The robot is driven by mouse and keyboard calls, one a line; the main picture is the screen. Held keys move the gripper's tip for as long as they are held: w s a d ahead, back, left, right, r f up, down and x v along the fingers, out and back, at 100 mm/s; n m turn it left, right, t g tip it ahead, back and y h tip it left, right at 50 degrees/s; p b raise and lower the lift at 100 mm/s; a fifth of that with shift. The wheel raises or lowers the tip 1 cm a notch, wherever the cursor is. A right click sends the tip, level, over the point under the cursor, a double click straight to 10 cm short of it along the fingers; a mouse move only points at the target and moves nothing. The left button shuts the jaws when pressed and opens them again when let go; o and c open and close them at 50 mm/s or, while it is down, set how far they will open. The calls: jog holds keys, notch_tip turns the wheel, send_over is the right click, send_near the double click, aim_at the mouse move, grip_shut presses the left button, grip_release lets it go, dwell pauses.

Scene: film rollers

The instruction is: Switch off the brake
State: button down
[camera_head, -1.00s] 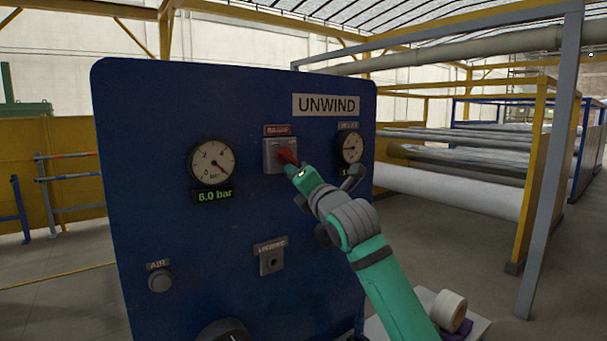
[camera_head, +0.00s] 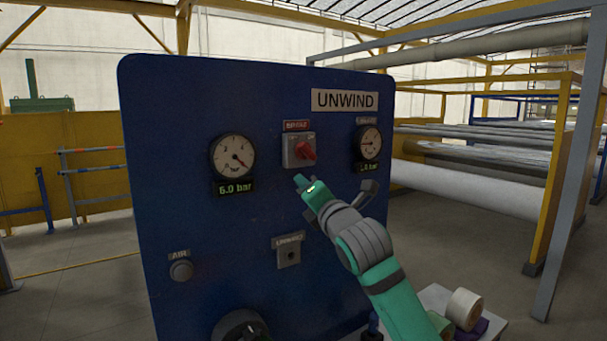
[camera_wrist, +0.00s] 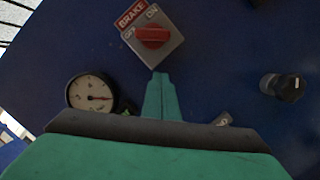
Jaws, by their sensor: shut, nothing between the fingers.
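The brake switch is a red knob (camera_head: 305,151) on a grey square plate under a red label on the blue panel (camera_head: 215,110). In the head view the knob's handle slants down to the right. In the wrist view the red knob (camera_wrist: 153,37) lies roughly level on its plate, with OFF marked at its left and ON at its upper right, beside the BRAKE label (camera_wrist: 131,15). My green gripper (camera_head: 298,181) is shut and empty, just below the switch plate and apart from the knob. Its fingertips (camera_wrist: 160,77) point at the plate's lower edge.
A gauge (camera_head: 232,156) reading 6.0 bar is left of the switch, another gauge (camera_head: 369,143) right. Below are an AIR button (camera_head: 181,270) and a small grey UNWIND plate (camera_head: 289,253). Tape rolls (camera_head: 464,309) lie on a surface at lower right.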

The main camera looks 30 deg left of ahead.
jog(key=v, duration=0.8)
jog(key=shift+d, duration=0.2)
jog(key=shift+w+d, duration=0.1)
jog(key=shift+w, duration=0.15)
